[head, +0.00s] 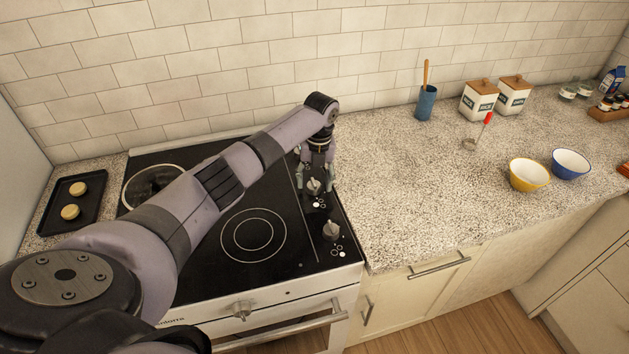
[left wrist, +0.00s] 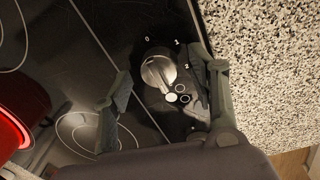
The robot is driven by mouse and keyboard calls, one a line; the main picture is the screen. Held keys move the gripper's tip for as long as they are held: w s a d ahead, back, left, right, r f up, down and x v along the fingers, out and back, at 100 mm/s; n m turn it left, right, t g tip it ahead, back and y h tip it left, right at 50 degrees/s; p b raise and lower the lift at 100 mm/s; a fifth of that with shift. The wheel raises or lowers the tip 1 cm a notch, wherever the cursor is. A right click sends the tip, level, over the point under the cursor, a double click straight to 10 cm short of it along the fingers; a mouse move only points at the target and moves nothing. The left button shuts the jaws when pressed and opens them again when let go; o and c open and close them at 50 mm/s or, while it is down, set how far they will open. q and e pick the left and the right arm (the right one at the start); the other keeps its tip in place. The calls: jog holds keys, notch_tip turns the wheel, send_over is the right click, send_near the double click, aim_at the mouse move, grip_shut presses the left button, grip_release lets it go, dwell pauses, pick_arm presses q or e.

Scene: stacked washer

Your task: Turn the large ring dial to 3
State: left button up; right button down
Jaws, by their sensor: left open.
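A round silver dial (head: 313,186) with a raised grip bar sits on the black cooktop's control strip. It also shows in the left wrist view (left wrist: 158,72), with 0, 1 and 2 printed around it and small ring marks, one filled white, beside it. A 3 is not visible there. A second dial (head: 331,230) stands nearer the front edge. My left gripper (head: 317,187) is open, pointing down over the first dial, its fingers on either side of it; contact cannot be told. I cannot tell which dial is the large ring one. My right gripper is out of view.
My left arm covers much of the cooktop (head: 253,235). A red rounded thing (left wrist: 12,128) shows in the left wrist view. A tray with two round pieces (head: 73,203) lies left. The speckled counter (head: 400,200) beside the dials is clear; bowls and jars stand farther right.

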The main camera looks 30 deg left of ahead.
aim_at(317, 184)
pick_arm(q)
notch_tip(317, 184, up, 11)
jog(key=shift+w+d+r, duration=0.15)
jog(key=shift+w+d, duration=0.1)
dwell(0.5)
